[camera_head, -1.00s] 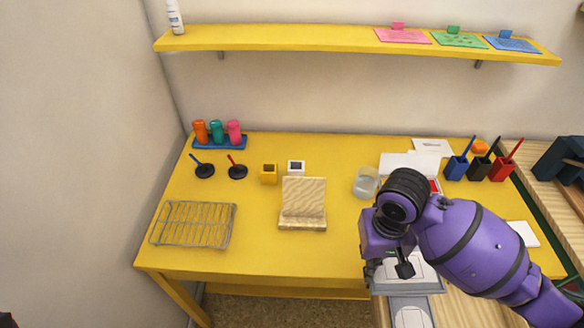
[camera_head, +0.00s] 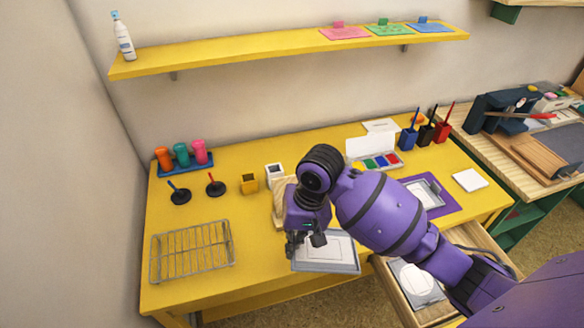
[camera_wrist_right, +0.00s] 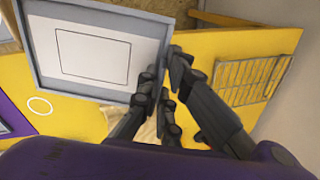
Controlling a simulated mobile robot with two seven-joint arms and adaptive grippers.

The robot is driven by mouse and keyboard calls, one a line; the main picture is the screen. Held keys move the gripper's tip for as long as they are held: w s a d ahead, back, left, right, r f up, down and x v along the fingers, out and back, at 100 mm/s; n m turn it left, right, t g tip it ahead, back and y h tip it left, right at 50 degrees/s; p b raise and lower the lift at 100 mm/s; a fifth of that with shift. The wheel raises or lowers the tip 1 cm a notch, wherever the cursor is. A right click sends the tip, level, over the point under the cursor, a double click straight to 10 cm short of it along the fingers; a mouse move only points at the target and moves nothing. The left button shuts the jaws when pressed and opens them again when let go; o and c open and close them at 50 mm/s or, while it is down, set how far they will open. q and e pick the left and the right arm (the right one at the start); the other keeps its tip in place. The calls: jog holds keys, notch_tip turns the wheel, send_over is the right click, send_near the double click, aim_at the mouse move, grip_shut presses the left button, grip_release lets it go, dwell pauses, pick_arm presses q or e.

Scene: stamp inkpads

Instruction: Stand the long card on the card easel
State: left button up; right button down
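My right gripper (camera_head: 306,242) is shut on the edge of a grey-framed card (camera_head: 326,265) with a white face and a thin rectangle outline. I cannot tell if this is the long card. It hangs in front of the easel, over the table's front edge. In the right wrist view my fingers (camera_wrist_right: 168,85) pinch one side of the frame (camera_wrist_right: 95,92). The light-wood card easel (camera_head: 279,203) stands on the table, mostly hidden behind my right wrist. My left gripper is in neither view.
A wire rack (camera_head: 192,251) lies left on the yellow table (camera_head: 215,290). An open drawer (camera_head: 430,313) at front right holds another card (camera_head: 416,284). A paint box (camera_head: 376,163) sits behind my arm.

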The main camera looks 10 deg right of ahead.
jog(key=w+a+r+m+t+y, duration=0.2)
jog(key=w+r+m+t, duration=0.15)
jog(key=w, duration=0.25)
jog(key=w+a+r+m+t+y, duration=0.1)
jog(key=w+a+r+m+t, duration=0.1)
jog(key=w+m+t, duration=0.3)
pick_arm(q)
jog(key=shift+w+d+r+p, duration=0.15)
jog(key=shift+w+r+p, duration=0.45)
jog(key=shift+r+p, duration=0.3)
pick_arm(e)
jog(key=w+d+r+m+t+h, duration=0.2)
jog(key=w+d+m+t+h, duration=0.2)
jog(key=d, duration=0.5)
jog(key=shift+w+m+t+h, duration=0.3)
jog(key=shift+w+m+t, duration=0.45)
jog(key=shift+m, duration=0.5)
jog(key=shift+s+f, duration=0.1)
jog(key=shift+s, duration=0.1)
